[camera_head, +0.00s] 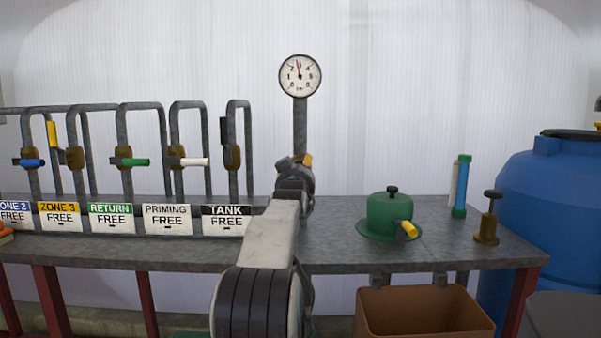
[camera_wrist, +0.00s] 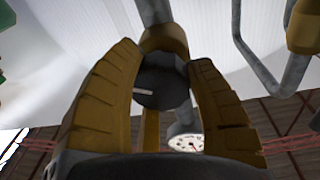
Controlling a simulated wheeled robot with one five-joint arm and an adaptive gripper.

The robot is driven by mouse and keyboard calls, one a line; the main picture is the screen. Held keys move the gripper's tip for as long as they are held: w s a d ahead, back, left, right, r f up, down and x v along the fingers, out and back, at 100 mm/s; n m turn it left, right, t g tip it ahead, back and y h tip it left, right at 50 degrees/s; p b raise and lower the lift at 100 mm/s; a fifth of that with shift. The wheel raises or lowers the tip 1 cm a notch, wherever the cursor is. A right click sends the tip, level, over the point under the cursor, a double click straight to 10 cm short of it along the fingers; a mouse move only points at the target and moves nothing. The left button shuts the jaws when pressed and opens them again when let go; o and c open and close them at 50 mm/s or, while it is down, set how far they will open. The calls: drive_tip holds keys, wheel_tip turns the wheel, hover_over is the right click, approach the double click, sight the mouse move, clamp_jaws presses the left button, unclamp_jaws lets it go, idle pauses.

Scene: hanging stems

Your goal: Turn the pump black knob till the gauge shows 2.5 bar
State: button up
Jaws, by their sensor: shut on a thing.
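My gripper (camera_wrist: 165,95) has its two brown-yellow fingers closed on either side of a round black knob (camera_wrist: 160,88) with a white mark. The knob sits on a brown fitting on a grey pipe. In the head view my gripper (camera_head: 303,163) is at the foot of the gauge post, mostly behind my arm, and the knob is hidden. The white round gauge (camera_head: 300,76) tops the post. Its red needle points almost straight up, leaning slightly left, a little past the 2; the exact reading is too small to tell. The gauge also shows in the wrist view (camera_wrist: 185,143).
Left of my arm stand grey pipes with coloured valve handles and signs such as TANK FREE (camera_head: 227,220). Right on the bench (camera_head: 340,245) are a green pot (camera_head: 389,215), a blue-green tube (camera_head: 461,187) and a brass piece (camera_head: 487,220). A brown bin (camera_head: 425,312) hangs in front.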

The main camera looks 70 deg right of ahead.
drive_tip(key=shift+w+d+f, duration=0.1)
drive_tip(key=shift+w+f, duration=0.05)
drive_tip(key=shift+f, duration=0.35)
drive_tip(key=o, duration=1)
drive_tip(key=shift+w, duration=0.1)
drive_tip(key=shift+c, duration=0.2)
drive_tip(key=shift+o, duration=1.1)
drive_tip(key=shift+r, duration=0.2)
drive_tip(key=shift+r, duration=0.1)
drive_tip(key=v, duration=1.2)
